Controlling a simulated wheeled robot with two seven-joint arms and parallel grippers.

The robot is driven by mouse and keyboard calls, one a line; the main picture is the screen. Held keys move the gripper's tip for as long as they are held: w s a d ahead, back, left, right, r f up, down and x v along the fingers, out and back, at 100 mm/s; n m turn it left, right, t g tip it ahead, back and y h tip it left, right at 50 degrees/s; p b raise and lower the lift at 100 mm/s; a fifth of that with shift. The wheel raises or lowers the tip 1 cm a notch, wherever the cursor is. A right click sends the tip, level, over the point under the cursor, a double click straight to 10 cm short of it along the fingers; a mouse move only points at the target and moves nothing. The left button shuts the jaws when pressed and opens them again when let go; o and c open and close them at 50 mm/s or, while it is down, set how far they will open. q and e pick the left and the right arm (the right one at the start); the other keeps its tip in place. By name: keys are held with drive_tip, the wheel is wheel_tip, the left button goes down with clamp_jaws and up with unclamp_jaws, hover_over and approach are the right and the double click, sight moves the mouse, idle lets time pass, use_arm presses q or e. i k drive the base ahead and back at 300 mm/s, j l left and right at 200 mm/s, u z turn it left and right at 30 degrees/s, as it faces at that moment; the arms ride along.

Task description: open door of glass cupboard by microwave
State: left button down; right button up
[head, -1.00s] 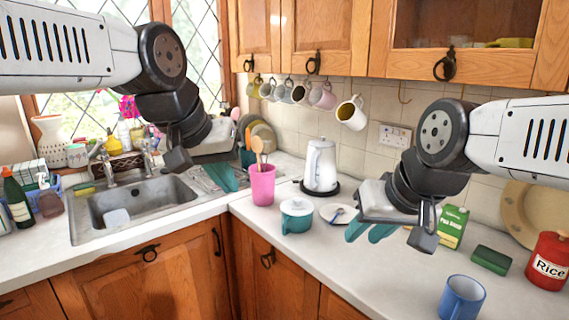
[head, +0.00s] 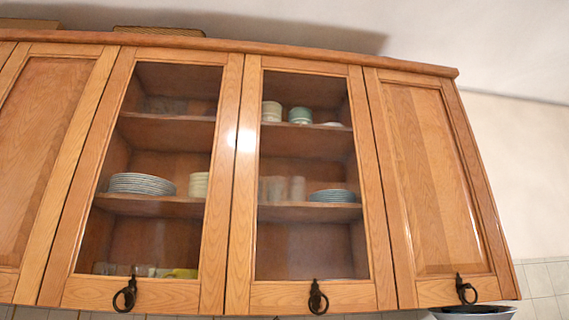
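A wooden wall cupboard with two glass doors fills the middle of the head view. The left glass door (head: 223,200) and the right glass door (head: 243,190) are both shut. Each has a dark ring handle at its bottom: the left handle (head: 125,295) and the right handle (head: 317,297). Plates, cups and glasses show on the shelves behind the glass. No microwave is in view. Neither of my grippers is in view.
A solid wooden door (head: 440,180) with a ring handle (head: 465,289) stands to the right, and another solid door (head: 40,150) to the left. A dark-rimmed bowl-like thing (head: 473,312) shows below the right door. Wicker items (head: 160,31) lie on top.

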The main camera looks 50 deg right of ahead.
sight(315, 297)
drive_tip(key=z, duration=2.15)
drive_tip(key=i, duration=0.4)
